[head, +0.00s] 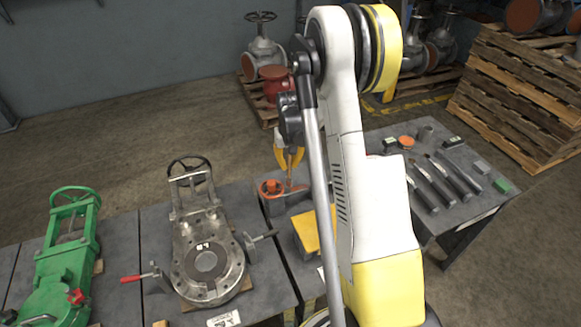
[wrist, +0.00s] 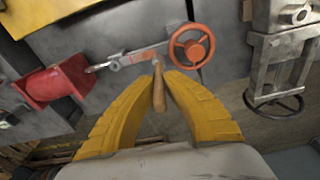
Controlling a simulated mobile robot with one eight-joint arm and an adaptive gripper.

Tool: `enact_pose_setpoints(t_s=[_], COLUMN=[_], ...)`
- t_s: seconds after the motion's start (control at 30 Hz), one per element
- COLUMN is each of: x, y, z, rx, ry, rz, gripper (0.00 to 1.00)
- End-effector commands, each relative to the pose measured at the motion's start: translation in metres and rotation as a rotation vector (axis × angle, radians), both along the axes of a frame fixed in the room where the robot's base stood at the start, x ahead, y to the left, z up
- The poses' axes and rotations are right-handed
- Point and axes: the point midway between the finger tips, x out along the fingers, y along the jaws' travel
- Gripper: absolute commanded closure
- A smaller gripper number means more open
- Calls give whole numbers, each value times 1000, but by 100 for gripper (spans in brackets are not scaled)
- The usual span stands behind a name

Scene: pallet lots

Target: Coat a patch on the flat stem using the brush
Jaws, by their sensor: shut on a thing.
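My gripper (head: 290,157) has yellow fingers, which show large in the wrist view (wrist: 159,92). They are shut on a brush with a wooden handle (wrist: 158,98), pointing down in the head view (head: 290,176). A grey flat bar (wrist: 135,59), which looks like the flat stem, runs between an orange handwheel (wrist: 191,46) and a red body (wrist: 52,82). The brush's far end overlaps the bar in the wrist view. I cannot tell whether it touches. The bristles are too small to make out. The orange handwheel also shows below my gripper in the head view (head: 270,187).
A grey valve (head: 205,262) with a black handwheel stands left, and a green valve (head: 60,262) farther left. A yellow-topped item (head: 308,232) lies near my arm. Wooden pallets (head: 515,95) stack behind.

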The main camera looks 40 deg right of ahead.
Motion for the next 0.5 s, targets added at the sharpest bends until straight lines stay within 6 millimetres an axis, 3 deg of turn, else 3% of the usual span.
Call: enact_pose_setpoints(t_s=[0.5], x=[7], y=[8], z=[49], rx=[1], ry=[0], rz=[4], gripper=[100])
